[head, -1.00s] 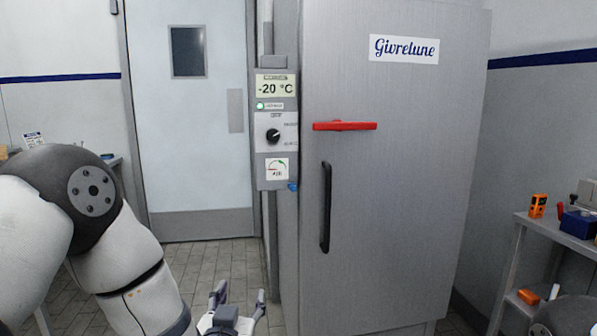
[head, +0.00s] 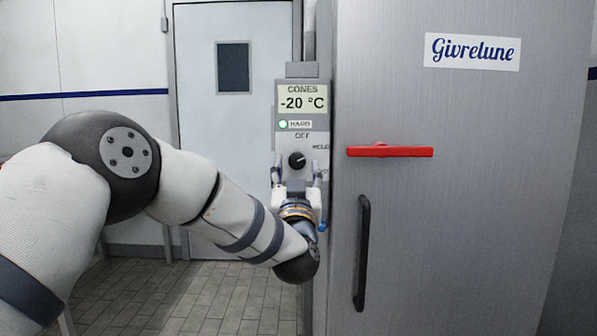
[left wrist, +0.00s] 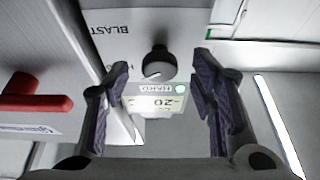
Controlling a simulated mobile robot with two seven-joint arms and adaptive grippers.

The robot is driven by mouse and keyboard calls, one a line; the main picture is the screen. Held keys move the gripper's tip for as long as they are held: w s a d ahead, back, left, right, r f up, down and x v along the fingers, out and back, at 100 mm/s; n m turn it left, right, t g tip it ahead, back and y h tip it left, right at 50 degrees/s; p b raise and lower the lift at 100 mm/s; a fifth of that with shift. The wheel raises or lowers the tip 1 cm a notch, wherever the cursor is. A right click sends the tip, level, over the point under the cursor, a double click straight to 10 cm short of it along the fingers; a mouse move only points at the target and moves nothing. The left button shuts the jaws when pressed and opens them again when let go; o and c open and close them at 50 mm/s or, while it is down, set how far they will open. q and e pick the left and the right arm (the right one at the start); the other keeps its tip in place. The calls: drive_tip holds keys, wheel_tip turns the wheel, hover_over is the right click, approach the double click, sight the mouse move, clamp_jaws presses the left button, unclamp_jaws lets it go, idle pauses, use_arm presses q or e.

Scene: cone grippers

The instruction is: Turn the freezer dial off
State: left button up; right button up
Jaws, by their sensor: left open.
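The freezer dial (head: 297,160) is a round black knob on the grey control panel (head: 321,130) at the freezer's left side. OFF is printed above it and HOLD to its upper right. In the left wrist view, upside down, the dial (left wrist: 157,63) has a white mark toward its lower left. My left gripper (head: 296,173) is open and empty, just in front of and slightly below the dial. In the left wrist view its fingers (left wrist: 160,80) flank the dial, apart from it. Contact is not visible. My right gripper is out of view.
The display (head: 302,98) reads CONES, -20 °C, with a green lamp by HARD (head: 299,125). The steel freezer door (head: 450,220) with its red handle (head: 390,151) and black vertical handle (head: 362,253) is right of the panel. A white door (head: 233,130) stands behind.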

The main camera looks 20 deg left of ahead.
use_arm(q)
drive_tip(key=shift+w+a+r, duration=0.1)
drive_tip(key=shift+w+r, duration=0.15)
drive_tip(key=shift+w, duration=0.25)
drive_tip(key=c, duration=1.1)
drive_tip(key=shift+c, duration=0.2)
drive_tip(key=shift+n, duration=0.4)
drive_tip(key=n+y, duration=0.1)
drive_tip(key=n, duration=0.1)
drive_tip(key=n+g+y, duration=0.1)
drive_tip(key=n, duration=0.2)
drive_tip(key=n+g+y, duration=0.1)
drive_tip(key=n+y, duration=0.1)
drive_tip(key=shift+d+n, duration=0.25)
drive_tip(key=shift+n, duration=0.15)
drive_tip(key=n+g, duration=0.1)
drive_tip(key=n, duration=0.1)
drive_tip(key=n+g+y, duration=0.1)
drive_tip(key=n, duration=0.4)
drive_tip(key=shift+w+d+r+g+y+p, duration=0.1)
drive_tip(key=shift+d+r+g+y+p, duration=0.1)
drive_tip(key=shift+g+y+p, duration=0.15)
drive_tip(key=shift+n+g, duration=0.25)
drive_tip(key=shift+n, duration=0.25)
drive_tip(key=o, duration=1.1)
